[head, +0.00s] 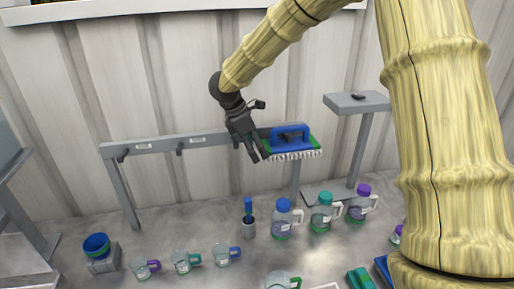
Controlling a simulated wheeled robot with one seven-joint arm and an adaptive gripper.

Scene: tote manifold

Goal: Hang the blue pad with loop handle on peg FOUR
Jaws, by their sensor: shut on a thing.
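The blue pad with loop handle (291,145) is in front of the right end of the grey rail (160,142). It has a blue arched handle, green ends and white bristles below. My dark gripper (261,156) is at the pad's left end, shut on it, and the pad is held up level. Two dark pegs show on the rail, a left one (122,156) and a middle one (180,151), each near a small white label too small to read. The rail's right part is hidden by my gripper and the pad, so I cannot tell peg FOUR.
Below are jugs (282,219), several clear mugs (187,262), a cup with a blue brush (249,225), and blue bowls (97,245) on a grey block. A green item (360,281) is lower right.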

